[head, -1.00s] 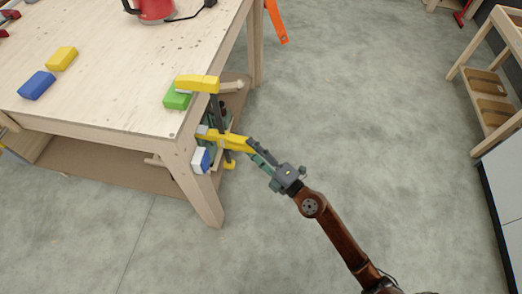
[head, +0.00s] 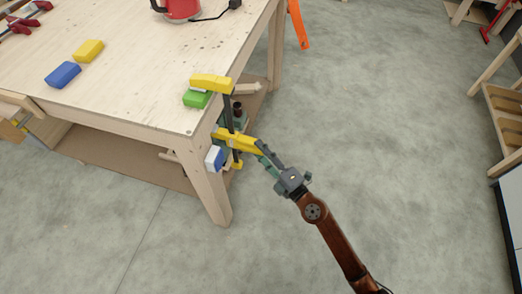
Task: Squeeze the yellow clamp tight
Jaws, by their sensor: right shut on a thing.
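The yellow clamp (head: 212,82) sits at the near right corner of the wooden table (head: 130,95). Its upper jaw lies over a green block (head: 197,99) on the tabletop, and its dark bar runs down beside the table edge. Its lower yellow part (head: 240,142) is below the tabletop, with a blue and white block (head: 214,158) near it by the table leg. My right gripper (head: 265,152) is shut on the lower yellow part of the clamp, from the right. The fingertips are partly hidden against it. My left gripper is not in view.
A yellow block (head: 88,51) and a blue block (head: 63,75) lie on the tabletop. A red object (head: 182,9) with a black cord stands at the back. Open grey floor (head: 390,130) lies to the right, with a wooden shelf (head: 505,110) at the far right.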

